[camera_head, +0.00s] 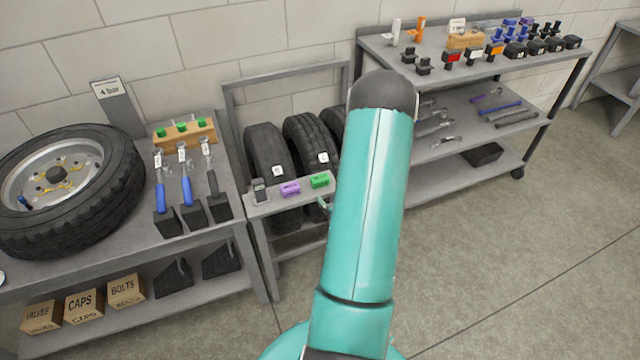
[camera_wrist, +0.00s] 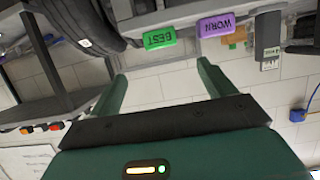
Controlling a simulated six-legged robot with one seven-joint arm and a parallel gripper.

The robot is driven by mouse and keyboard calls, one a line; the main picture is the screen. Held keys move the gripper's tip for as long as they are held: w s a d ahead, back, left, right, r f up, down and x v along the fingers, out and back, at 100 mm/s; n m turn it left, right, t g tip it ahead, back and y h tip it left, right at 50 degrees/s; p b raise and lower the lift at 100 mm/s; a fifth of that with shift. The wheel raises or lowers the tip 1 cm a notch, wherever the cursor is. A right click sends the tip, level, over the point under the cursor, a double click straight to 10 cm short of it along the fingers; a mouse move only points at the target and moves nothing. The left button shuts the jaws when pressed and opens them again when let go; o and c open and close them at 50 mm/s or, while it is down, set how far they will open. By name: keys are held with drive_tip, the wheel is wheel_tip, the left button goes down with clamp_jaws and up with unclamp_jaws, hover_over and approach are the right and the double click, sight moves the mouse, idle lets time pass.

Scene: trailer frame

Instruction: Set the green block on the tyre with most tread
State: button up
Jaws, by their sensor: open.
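The green block (camera_head: 320,181) lies on the front shelf of the tyre rack, right of a purple block (camera_head: 290,188). In the wrist view, which is upside down, the green block (camera_wrist: 159,38) reads BEST and the purple one (camera_wrist: 214,26) reads WORN. Three tyres stand in the rack: a left one (camera_head: 266,148), a middle one (camera_head: 309,138) and a right one (camera_head: 333,122) mostly hidden by my arm. Letters on their white tags are too small to read. My gripper (camera_wrist: 163,72) is open and empty, its fingers apart from the green block. In the head view my arm hides most of it.
A grey gauge (camera_head: 259,190) stands at the shelf's left end. A bench (camera_head: 120,235) with a large wheel (camera_head: 75,185) and tools is left of the rack (camera_head: 235,98). A loaded shelf unit (camera_head: 430,185) is at right. Floor in front is clear.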

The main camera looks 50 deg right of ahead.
sight(322, 181)
drive_tip(key=x, duration=1.4)
drive_tip(key=shift+a, duration=0.15)
drive_tip(key=c, duration=1.2)
drive_tip(key=shift+o, duration=0.2)
drive_tip(key=shift+r, duration=0.1)
